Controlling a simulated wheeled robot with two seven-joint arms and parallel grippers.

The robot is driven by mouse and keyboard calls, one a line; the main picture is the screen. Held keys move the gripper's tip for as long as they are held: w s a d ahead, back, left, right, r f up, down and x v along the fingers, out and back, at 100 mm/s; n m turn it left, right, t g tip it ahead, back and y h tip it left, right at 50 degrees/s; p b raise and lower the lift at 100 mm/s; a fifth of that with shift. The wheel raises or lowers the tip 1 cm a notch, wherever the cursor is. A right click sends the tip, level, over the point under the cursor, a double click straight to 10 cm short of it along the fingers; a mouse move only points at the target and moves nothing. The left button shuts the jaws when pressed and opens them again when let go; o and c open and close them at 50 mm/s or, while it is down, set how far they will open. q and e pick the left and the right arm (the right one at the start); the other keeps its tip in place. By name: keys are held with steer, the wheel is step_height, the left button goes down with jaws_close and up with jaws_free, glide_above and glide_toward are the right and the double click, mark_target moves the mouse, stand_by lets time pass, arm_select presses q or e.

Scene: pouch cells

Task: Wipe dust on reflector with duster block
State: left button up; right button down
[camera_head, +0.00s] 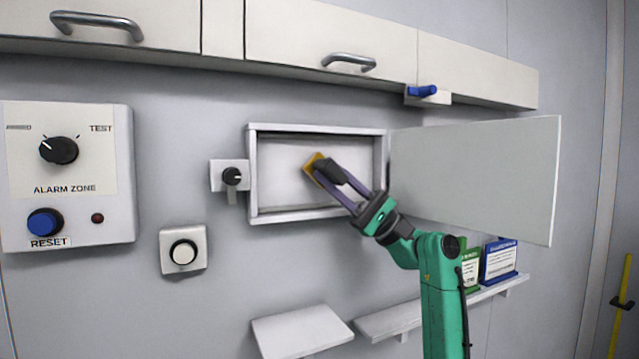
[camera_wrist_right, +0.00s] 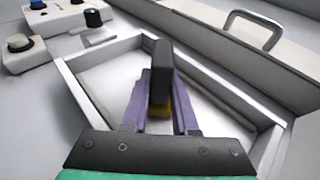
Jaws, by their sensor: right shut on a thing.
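The duster block (camera_head: 312,164) is a small yellow-orange block with a dark part, at the tips of my right gripper (camera_head: 327,174). The right gripper is shut on it and reaches into the open, shallow wall box (camera_head: 253,190). No separate reflector or dust is clearly visible. My left gripper is not in view.
The box's door (camera_head: 475,170) stands wide open to the right. A black knob (camera_head: 232,176) sits left of the box. Cabinets with handles (camera_head: 350,62) run above. A shelf (camera_head: 385,322) with green and blue labelled items (camera_head: 500,262) is below right.

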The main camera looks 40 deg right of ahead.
steer(key=shift+s+d, duration=0.2)
steer(key=shift+d, duration=0.4)
steer(key=shift+f+b, duration=0.1)
steer(key=shift+b, duration=0.35)
steer(key=shift+w+a+b, duration=0.15)
steer(key=shift+w+a, duration=0.15)
steer(key=shift+a, duration=0.45)
steer(key=shift+w+a+b, duration=0.15)
steer(key=shift+w+a, duration=0.1)
steer(key=shift+a, duration=0.45)
steer(key=s+a+b, duration=0.3)
steer(key=s+a, duration=0.1)
steer(key=a, duration=0.2)
steer(key=shift+b, duration=0.3)
steer(key=shift+w, duration=0.1)
steer(key=shift+s+a+b, duration=0.25)
steer(key=shift+s+b, duration=0.15)
steer(key=shift+s, duration=0.35)
steer(key=shift+s+a+b, duration=0.2)
steer(key=shift+s+b, duration=0.2)
steer(key=shift+s, duration=0.3)
